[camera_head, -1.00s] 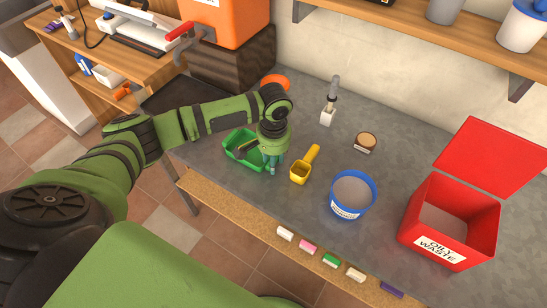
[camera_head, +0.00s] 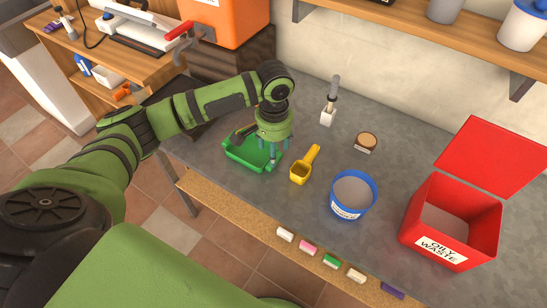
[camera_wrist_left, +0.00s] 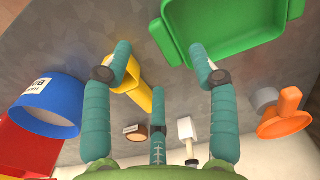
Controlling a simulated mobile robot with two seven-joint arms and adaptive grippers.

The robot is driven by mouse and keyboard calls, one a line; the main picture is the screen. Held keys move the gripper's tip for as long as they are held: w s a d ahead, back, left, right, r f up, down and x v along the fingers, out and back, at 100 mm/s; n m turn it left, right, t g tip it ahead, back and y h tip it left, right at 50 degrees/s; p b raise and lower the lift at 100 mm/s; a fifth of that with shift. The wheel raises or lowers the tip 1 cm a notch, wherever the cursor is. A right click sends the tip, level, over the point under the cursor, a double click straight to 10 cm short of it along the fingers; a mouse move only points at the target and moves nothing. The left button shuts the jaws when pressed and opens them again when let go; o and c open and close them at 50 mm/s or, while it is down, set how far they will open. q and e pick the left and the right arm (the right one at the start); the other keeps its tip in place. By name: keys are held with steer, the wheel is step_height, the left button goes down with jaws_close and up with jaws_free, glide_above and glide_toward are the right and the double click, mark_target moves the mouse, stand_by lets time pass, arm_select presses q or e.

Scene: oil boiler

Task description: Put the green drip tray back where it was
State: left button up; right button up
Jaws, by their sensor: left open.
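The green drip tray (camera_head: 235,155) sits on the grey bench top at the bench's left part, below my left gripper (camera_head: 272,158). In the left wrist view the tray (camera_wrist_left: 213,45) fills the upper right. It looks upright, and its visible inside is empty. My left gripper's fingers (camera_wrist_left: 158,62) are spread and hold nothing. In the head view they hang over the tray's right side. I cannot tell whether a fingertip touches the rim. My right gripper is not in view.
A yellow scoop (camera_head: 301,172) lies just right of the tray. A blue tub (camera_head: 352,205), brush (camera_head: 328,115), round brown-topped item (camera_head: 366,141) and red oily-waste bin (camera_head: 445,235) stand further right. The orange boiler (camera_head: 232,22) stands behind. An orange funnel-like item (camera_wrist_left: 285,120) shows in the wrist view.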

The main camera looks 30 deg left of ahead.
arm_select(q)
step_height(320, 180, up, 7)
steer(key=shift+b, duration=0.3)
steer(key=shift+f, duration=0.1)
stand_by(1.2)
